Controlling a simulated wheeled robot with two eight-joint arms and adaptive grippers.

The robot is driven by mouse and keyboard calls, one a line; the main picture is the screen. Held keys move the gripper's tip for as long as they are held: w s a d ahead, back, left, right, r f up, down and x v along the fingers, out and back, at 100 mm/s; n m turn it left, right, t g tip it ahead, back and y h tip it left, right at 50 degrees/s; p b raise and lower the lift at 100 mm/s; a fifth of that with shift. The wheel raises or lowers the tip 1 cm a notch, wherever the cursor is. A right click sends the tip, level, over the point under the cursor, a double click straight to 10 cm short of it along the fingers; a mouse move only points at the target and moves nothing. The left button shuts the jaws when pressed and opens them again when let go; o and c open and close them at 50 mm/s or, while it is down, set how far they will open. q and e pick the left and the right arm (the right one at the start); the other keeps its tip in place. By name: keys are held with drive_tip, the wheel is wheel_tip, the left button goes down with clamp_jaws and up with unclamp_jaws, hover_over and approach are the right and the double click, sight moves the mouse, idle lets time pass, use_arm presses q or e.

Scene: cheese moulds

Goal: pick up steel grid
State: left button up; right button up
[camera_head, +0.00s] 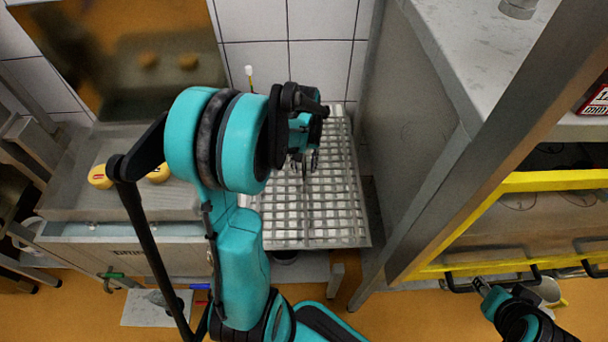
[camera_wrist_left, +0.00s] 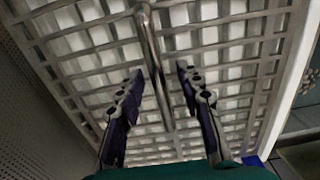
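The steel grid (camera_head: 335,215) lies flat on a low stand right of the sink, with pale surface showing through its openings. It fills much of the left wrist view (camera_wrist_left: 85,62). A thin steel bar or handle (camera_wrist_left: 152,45) rises along its middle. My left gripper (camera_head: 306,160) is over the grid. In the left wrist view my left gripper (camera_wrist_left: 158,78) is open, with one finger on each side of the bar; I cannot tell whether they touch it. My right gripper (camera_head: 482,286) is low at the right, far from the grid, and its fingers are unclear.
A steel sink (camera_head: 75,200) with yellow round things (camera_head: 100,176) stands left of the grid. A steel cabinet side (camera_head: 405,140) rises close on the right. A yellow-edged rack (camera_head: 520,265) is further right. A white sheet (camera_head: 150,308) lies on the orange floor.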

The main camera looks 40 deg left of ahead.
use_arm(q)
drive_tip(key=shift+r, duration=0.1)
clamp_jaws()
idle(0.3)
